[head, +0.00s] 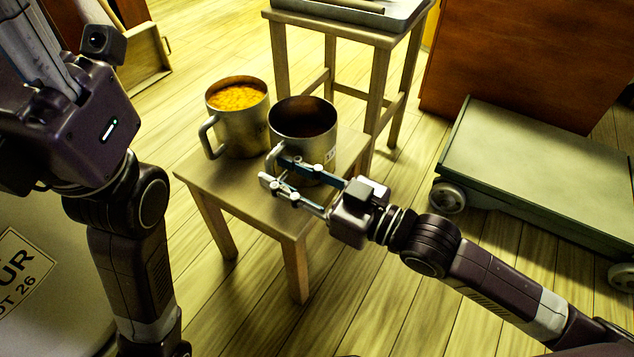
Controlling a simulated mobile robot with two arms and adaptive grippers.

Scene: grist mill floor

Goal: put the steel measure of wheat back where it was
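Two steel measures with handles stand upright, side by side, on a low wooden stool (222,184). The left measure (226,135) is filled near its rim with orange-yellow grain. The right measure (302,136) looks dark brown inside; I cannot tell what it holds. It has a pale label, partly visible, low on its right side. My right gripper (272,167) is at its handle, with its two fingers spaced apart and the handle close to the fingertips. My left gripper (45,60) shows only partly at the upper left, with its fingertips out of frame.
A taller wooden stool (376,85) bearing a grey tray (398,22) stands close behind. A green wheeled cart (545,165) is at the right, near a reddish-brown cabinet (505,60). A pale container with a lot label (50,290) is at lower left. Plank floor lies open in front.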

